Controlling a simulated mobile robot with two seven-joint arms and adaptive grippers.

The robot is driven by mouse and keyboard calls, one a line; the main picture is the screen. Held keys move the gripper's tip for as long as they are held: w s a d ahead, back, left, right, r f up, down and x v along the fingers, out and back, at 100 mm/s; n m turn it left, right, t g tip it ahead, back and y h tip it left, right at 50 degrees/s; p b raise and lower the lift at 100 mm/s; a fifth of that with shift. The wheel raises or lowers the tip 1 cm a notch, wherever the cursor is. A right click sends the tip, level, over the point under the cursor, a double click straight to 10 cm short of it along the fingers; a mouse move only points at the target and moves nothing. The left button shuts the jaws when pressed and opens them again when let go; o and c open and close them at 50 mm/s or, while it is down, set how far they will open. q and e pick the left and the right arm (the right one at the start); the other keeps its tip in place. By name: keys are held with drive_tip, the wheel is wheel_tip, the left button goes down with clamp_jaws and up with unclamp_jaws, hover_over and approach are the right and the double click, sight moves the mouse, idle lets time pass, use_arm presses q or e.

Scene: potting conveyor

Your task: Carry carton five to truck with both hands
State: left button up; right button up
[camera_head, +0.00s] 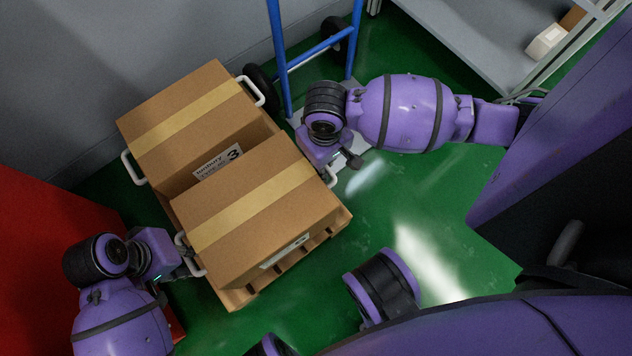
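The front carton (262,218) is brown with a tan tape strip and a white handle on each side. A label on its near face is too oblique to read for sure, so I cannot confirm it is carton five. It is above a wooden pallet (240,299); I cannot tell whether it rests on it. My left gripper (182,266) is at its left handle (192,257). My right gripper (338,168) is close to its right handle (331,177). The fingers are small and partly hidden, so their closure on the handles is unclear.
Another carton (185,108), labelled 3, stands just behind. A blue hand-truck-like frame (316,50) with dark wheels stands behind my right arm. A red block (50,245) is at left, a grey shelf (480,45) at upper right. Green floor (420,215) is open at right.

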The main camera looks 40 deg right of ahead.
drive_tip(key=shift+s+f, duration=0.1)
drive_tip(key=shift+s, duration=0.05)
use_arm(q)
clamp_jaws()
use_arm(e)
clamp_jaws()
use_arm(q)
drive_tip(key=shift+r, duration=0.1)
drive_tip(key=shift+r, duration=0.1)
use_arm(e)
drive_tip(key=shift+r, duration=0.25)
